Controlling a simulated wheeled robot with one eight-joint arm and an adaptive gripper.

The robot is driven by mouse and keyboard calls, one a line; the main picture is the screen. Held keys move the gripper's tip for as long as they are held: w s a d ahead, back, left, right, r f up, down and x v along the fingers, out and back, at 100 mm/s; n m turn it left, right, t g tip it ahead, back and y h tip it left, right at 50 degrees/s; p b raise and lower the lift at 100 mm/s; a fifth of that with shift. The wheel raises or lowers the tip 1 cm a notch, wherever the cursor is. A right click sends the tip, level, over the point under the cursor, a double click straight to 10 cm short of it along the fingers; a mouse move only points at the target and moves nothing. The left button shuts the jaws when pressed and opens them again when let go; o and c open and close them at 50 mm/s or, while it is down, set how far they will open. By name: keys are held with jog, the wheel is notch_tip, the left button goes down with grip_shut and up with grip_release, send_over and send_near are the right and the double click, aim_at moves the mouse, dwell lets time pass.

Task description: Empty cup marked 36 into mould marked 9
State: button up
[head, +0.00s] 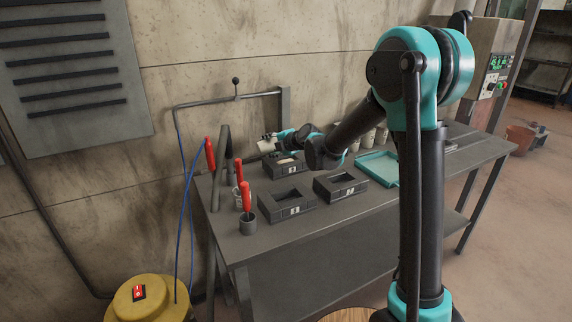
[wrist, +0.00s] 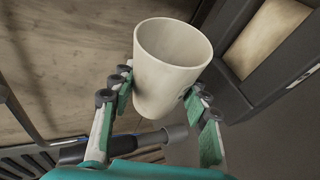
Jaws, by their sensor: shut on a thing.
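My gripper (wrist: 163,92) is shut on a cream cup (wrist: 168,60), with a finger on each side. I see into the cup's mouth and make out no fill there. Part of a dark mark shows at its right side; the number cannot be read. In the head view the cup (head: 268,142) is held at the left of my gripper (head: 284,137), above the back of the table. A dark mould (head: 287,169) stands below and to the right of the cup, with tan material in it; it also shows in the wrist view (wrist: 238,101). Its label is too small to read.
Two more dark moulds, one at front left (head: 272,211) and one at right (head: 325,190), look empty. Red-handled tools stand in a grey pot (head: 248,226) and near it at left. A teal tray (head: 390,181) and several cups (head: 369,139) are at the right.

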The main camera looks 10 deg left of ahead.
jog(key=shift+d+r, duration=0.1)
jog(key=shift+w+d+f+m+y+p, duration=0.15)
jog(key=shift+d+f+m+y+p, duration=0.15)
jog(key=shift+m+y, duration=0.25)
jog(key=shift+w+d+f+m+y+p, duration=0.1)
jog(key=shift+w+f+m+y+p, duration=0.1)
jog(key=shift+f+m+y, duration=0.3)
dwell(1.2)
jog(key=shift+w+d+r+m+y+p, duration=0.15)
jog(key=shift+d+r+m+y+p, duration=0.15)
jog(key=shift+m+y, duration=0.25)
jog(key=shift+w+d+r+m+y+p, duration=0.1)
jog(key=shift+d+r+m+y+p, duration=0.15)
jog(key=shift+r+m+y, duration=0.25)
dwell(1.1)
jog(key=shift+w+d+r+m+y+p, duration=0.15)
jog(key=shift+d+m+y+p, duration=0.1)
jog(key=shift+m, duration=0.2)
jog(key=shift+w+d+r+m+y+p, duration=0.1)
jog(key=shift+d+m+y, duration=0.15)
jog(key=shift+m, duration=0.2)
dwell(0.8)
